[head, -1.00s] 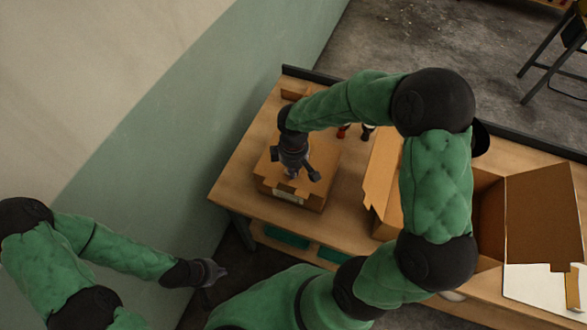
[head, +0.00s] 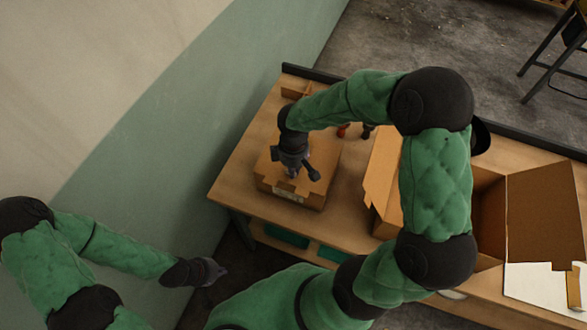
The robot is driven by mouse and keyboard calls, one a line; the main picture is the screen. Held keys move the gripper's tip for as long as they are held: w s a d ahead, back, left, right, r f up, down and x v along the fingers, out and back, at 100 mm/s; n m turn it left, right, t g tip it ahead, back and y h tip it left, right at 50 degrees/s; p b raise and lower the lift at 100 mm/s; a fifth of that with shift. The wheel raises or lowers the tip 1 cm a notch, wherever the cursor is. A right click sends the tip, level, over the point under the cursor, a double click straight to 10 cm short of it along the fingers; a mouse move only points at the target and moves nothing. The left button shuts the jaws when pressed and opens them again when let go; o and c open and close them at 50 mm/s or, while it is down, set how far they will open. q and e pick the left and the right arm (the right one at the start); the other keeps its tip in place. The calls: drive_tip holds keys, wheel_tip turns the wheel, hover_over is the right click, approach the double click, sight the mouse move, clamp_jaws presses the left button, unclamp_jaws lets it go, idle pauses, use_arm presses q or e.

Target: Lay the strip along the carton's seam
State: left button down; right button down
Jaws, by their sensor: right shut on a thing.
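A small closed cardboard carton (head: 318,185) sits on the near left part of the wooden table, with a pale label on its front side. My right gripper (head: 293,174) is over its top, pointing down, and is shut on the strip. The strip itself is too small or too hidden by the fingers to make out, and so is the carton's seam. I cannot tell whether the strip touches the carton. My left gripper (head: 212,271) is low at the left, off the table and apart from the carton; its fingers are too dark and small to read.
A large open carton (head: 540,215) with raised flaps stands on the table (head: 240,190) at the right. Small red and dark items (head: 343,130) stand behind the small carton, partly hidden by my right arm. The wall is close on the left.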

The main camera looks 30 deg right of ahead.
drive_tip(key=shift+f, duration=0.3)
drive_tip(key=c, duration=1.3)
unclamp_jaws()
wheel_tip(320, 180, up, 12)
